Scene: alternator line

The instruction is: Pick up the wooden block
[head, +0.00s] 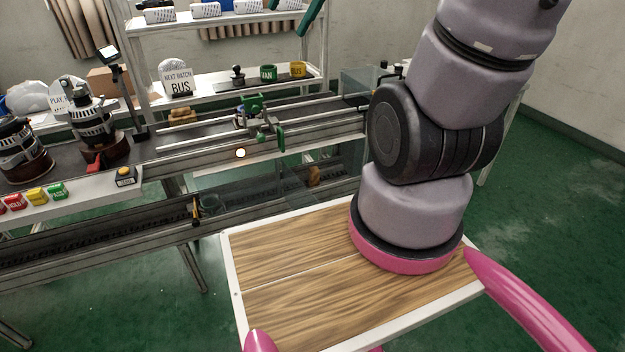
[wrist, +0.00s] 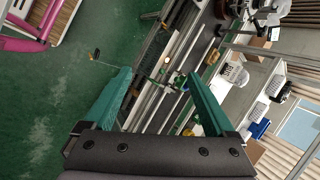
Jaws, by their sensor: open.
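A light-brown wooden block (head: 182,116) lies on the far side of the conveyor line, below the "Next batch BUS" sign, in the head view. It looks like a small stepped or stacked shape. A small tan patch between the teal fingers and the sign in the wrist view may be the same block. My gripper (wrist: 159,76) is open and empty in the wrist view, its two teal fingers spread above the line. Only the teal fingertips show at the top edge of the head view, well above and right of the block.
A green fixture (head: 252,105) stands on the line right of the block. The sign (head: 178,82) and a shelf rack (head: 225,88) with cups stand behind. Alternators (head: 92,128) stand at left. Coloured buttons (head: 37,195) line the front edge. Green floor (head: 560,190) is open at right.

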